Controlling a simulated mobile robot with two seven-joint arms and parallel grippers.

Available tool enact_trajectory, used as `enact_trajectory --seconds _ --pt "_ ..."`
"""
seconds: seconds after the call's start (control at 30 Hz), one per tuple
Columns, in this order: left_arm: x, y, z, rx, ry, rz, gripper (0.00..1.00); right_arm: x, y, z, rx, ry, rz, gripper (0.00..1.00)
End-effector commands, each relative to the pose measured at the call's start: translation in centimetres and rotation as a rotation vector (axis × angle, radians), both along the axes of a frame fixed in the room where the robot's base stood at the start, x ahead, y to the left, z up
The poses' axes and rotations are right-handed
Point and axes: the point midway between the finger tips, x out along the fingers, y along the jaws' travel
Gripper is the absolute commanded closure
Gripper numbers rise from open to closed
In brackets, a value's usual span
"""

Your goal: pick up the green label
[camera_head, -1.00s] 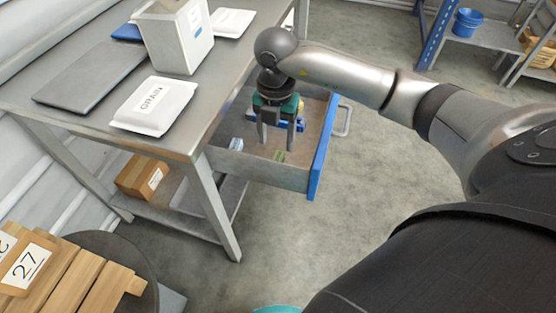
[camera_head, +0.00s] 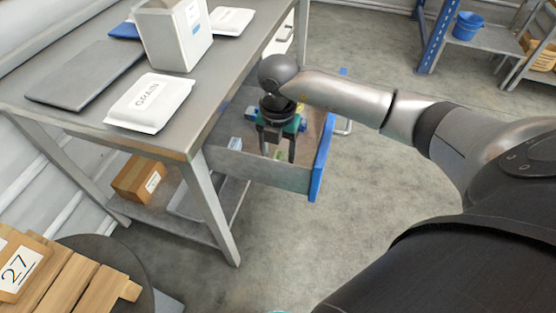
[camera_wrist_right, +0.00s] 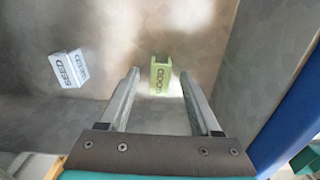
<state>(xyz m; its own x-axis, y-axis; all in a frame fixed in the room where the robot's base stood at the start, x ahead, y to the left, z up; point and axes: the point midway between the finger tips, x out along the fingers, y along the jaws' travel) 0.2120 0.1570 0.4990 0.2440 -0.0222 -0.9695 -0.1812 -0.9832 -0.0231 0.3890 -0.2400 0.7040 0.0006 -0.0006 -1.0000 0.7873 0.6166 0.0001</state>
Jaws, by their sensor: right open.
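The green label (camera_wrist_right: 160,75), printed with dark letters, lies on the drawer floor in the right wrist view. It sits ahead of my right gripper (camera_wrist_right: 160,85), between the lines of its two fingers. In the head view the green label (camera_head: 279,155) shows small and partly hidden between the fingers. My right gripper (camera_head: 277,157) points down into the open drawer (camera_head: 262,171). It is open and holds nothing.
A pale blue SEED label (camera_wrist_right: 68,68) lies left of the green one; it also shows in the head view (camera_head: 235,143). The drawer's walls and blue front (camera_head: 322,160) surround the gripper. The workbench top (camera_head: 190,110) stands close on the left.

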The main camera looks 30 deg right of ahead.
Motion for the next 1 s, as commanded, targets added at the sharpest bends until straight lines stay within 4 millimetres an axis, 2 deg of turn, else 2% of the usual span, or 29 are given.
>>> enact_trajectory --seconds 0.2,0.77,1.0 --pt "-0.02 0.03 0.03 0.001 0.001 0.0 0.29 -0.01 0.03 -0.01 0.0 0.0 0.0 0.35" --pt "-0.03 0.02 0.01 0.0 0.0 0.0 0.29 -0.01 0.04 0.01 0.001 0.001 0.0 0.98" --pt "-0.03 0.02 0.0 0.0 0.0 0.0 0.29 0.0 0.04 0.01 0.001 0.001 0.0 1.0"
